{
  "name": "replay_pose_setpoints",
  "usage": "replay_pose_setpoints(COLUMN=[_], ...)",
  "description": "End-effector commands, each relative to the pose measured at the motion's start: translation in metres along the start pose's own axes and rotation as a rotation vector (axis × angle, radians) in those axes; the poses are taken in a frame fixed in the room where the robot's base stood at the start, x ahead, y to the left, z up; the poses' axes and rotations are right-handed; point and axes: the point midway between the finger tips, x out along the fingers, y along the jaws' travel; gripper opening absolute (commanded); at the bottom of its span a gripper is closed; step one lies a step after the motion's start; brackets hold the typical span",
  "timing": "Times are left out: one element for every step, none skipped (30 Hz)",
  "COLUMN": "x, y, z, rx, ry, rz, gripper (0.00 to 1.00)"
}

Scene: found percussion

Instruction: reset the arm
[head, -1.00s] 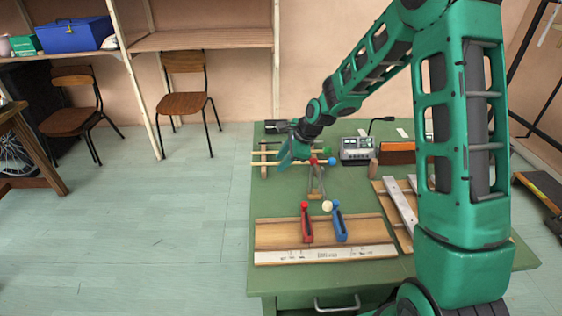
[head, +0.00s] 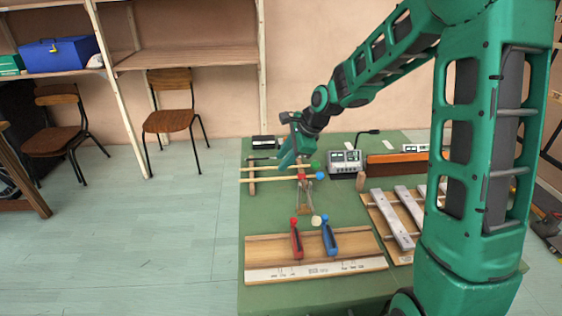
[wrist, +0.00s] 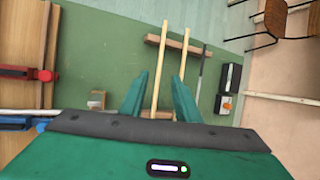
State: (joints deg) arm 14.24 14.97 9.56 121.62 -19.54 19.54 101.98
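My gripper (head: 285,163) hangs over the far left part of the green table (head: 225,290) in the head view. In the wrist view its two green fingers (wrist: 158,98) stand apart with nothing gripped between them. Two pale wooden sticks (wrist: 172,70) show beyond and between the fingers, lying on a small wooden rack (wrist: 172,44).
A wooden board (head: 262,250) carries a red clapper (head: 296,240) and a blue clapper (head: 329,238). Metal bars (head: 392,218) lie on a frame at right. A grey device (head: 345,161) stands at the back.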

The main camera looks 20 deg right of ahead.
Motion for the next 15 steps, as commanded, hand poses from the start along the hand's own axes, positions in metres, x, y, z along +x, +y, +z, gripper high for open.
replay_pose_setpoints(x=[0.0, 0.0, 0.0, 0.0, 0.0, 0.0, 0.0, -0.001, -0.003, -0.006, -0.011, -0.018, -0.025, -0.034, -0.046], y=[0.0, 0.0, 0.0, 0.0, 0.0, 0.0, 0.0, 0.001, 0.002, 0.004, 0.006, 0.01, 0.015, 0.02, 0.028], z=[0.0, 0.0, 0.0, 0.0, 0.0, 0.0, 0.0, -0.001, -0.003, -0.006, -0.009, -0.015, -0.021, -0.029, -0.038], rx=[0.0, 0.0, 0.0, 0.0, 0.0, 0.0, -0.001, -0.005, -0.014, -0.028, -0.046, -0.08, -0.11, -0.145, -0.198], ry=[0.0, 0.0, 0.0, 0.0, 0.0, 0.0, 0.001, 0.003, 0.01, 0.019, 0.03, 0.049, 0.067, 0.088, 0.117], rz=[0.0, 0.0, 0.0, 0.0, 0.0, 0.0, 0.0, 0.0, 0.002, 0.004, 0.006, 0.01, 0.018, 0.025, 0.039], gripper=[0.29, 0.29, 0.29, 0.29, 0.29, 0.29, 0.29, 0.29, 0.29, 0.29, 0.29, 0.29, 0.29, 0.29, 0.29])
